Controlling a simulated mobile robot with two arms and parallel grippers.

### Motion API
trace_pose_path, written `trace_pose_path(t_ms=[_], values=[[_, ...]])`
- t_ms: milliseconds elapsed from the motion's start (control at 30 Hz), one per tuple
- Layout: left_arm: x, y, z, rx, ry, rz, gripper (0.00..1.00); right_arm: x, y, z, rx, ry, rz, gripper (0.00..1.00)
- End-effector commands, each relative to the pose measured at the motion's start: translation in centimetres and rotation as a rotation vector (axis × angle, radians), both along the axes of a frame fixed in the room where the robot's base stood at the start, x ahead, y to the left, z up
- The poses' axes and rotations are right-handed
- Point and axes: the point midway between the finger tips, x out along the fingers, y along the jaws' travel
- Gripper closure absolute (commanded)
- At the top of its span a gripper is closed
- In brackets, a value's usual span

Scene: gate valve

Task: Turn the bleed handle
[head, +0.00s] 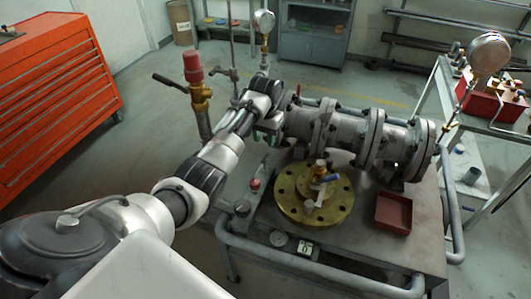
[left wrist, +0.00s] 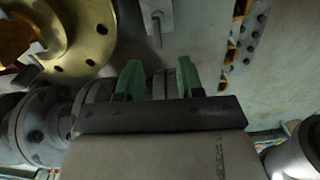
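I cannot tell for sure which part is the bleed handle. A small brass valve (head: 320,168) with a blue handle (head: 330,178) stands on the round brass flange (head: 290,208); part of a brass flange also shows in the left wrist view (left wrist: 88,40). Another brass valve (head: 200,95) with a red cap has a dark lever (head: 170,83) pointing left. My left gripper (head: 268,132) is beside the left end of the grey flanged pipe (head: 345,132). In the left wrist view its green fingers (left wrist: 160,80) stand apart, with grey metal seen between them. My right gripper is out of view.
The pipe rests on a grey cart (head: 395,262) with a front rail. A red tray (head: 393,213) sits at its right. Gauges (head: 264,22) and (head: 489,55) rise on stems. A red tool cabinet (head: 50,95) is at left, with open floor between.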

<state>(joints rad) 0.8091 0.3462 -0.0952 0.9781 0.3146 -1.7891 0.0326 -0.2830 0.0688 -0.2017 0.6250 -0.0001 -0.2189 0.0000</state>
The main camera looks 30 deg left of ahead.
Motion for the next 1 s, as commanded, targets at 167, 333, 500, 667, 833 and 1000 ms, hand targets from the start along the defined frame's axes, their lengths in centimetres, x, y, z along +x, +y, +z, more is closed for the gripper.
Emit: trace_pose_path(t_ms=[167, 333, 500, 667, 833, 1000], values=[[-0.1, -0.1, -2.4, -0.001, 0.005, -0.002, 0.63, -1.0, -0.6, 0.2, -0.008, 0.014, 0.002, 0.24], [-0.1, -0.1, -5.8, -0.001, 0.005, -0.001, 0.63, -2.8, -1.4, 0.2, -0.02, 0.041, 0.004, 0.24], [-0.1, -0.1, -8.7, 0.0, 0.003, -0.002, 0.63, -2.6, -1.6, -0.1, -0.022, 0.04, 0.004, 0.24], [-0.1, -0.1, -10.1, 0.0, 0.0, -0.002, 0.63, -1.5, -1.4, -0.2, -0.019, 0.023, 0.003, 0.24], [-0.1, -0.1, -10.5, 0.0, 0.0, -0.002, 0.63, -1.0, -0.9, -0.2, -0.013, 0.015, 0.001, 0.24], [-0.1, -0.1, -10.5, 0.0, -0.001, -0.002, 0.63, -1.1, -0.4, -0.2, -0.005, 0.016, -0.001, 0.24]])
